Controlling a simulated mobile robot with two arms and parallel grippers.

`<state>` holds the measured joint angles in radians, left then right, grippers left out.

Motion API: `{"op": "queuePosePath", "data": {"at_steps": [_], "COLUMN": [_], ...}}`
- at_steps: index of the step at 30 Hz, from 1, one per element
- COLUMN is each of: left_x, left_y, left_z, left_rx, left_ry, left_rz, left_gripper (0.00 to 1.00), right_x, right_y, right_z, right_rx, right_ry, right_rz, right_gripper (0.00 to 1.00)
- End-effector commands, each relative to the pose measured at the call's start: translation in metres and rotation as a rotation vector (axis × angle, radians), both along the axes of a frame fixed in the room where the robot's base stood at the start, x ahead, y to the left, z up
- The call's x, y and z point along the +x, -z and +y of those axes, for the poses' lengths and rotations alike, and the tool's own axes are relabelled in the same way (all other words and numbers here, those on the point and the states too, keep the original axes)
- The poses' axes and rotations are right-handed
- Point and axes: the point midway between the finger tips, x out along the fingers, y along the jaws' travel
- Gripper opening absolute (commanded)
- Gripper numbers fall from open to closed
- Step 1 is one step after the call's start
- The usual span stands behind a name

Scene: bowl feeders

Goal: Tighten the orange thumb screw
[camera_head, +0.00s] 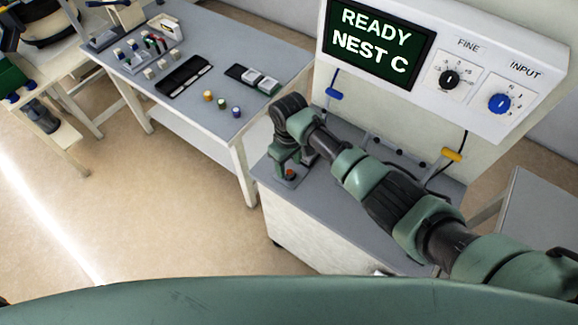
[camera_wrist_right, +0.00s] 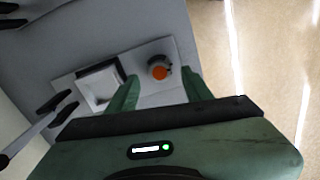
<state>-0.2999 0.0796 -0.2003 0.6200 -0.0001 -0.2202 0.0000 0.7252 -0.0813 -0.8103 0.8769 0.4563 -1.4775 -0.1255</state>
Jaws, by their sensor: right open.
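The orange thumb screw (camera_wrist_right: 160,73) shows in the right wrist view, its round top on a dark round base on a pale plate (camera_wrist_right: 147,100). In the head view a small orange spot (camera_head: 291,173) shows near the front left corner of the grey bench, just below my right gripper (camera_head: 291,164). In the wrist view the two green fingers of my right gripper (camera_wrist_right: 161,83) are apart, one on each side of the screw in the picture. Whether they touch it I cannot tell. A square white-framed nest (camera_wrist_right: 100,84) lies left of the screw. My left gripper is out of view.
A console (camera_head: 450,60) with a green screen reading "READY NEST C" and two knobs stands behind the bench (camera_head: 325,215). Cables with a blue and a yellow plug hang below it. A table (camera_head: 215,120) with small parts stands left, across open floor.

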Motion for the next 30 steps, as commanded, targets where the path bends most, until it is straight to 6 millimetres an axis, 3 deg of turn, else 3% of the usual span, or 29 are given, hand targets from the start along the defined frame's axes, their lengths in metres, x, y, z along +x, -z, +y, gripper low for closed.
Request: {"op": "queuePosePath", "data": {"at_steps": [6, 12, 30], "left_x": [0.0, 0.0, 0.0], "left_y": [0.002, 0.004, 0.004], "left_z": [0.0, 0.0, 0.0], "left_rx": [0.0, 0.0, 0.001], "left_ry": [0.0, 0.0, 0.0], "left_rz": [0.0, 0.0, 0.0], "left_gripper": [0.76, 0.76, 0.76], "right_x": [0.001, 0.0, 0.0], "right_y": [-0.038, -0.056, -0.059], "right_z": [0.0, 0.0, -0.001], "right_rx": [0.001, 0.0, -0.001], "right_ry": [0.0, 0.001, 0.001], "right_rz": [-0.004, -0.001, -0.001], "right_gripper": [0.5, 0.5, 0.5]}}
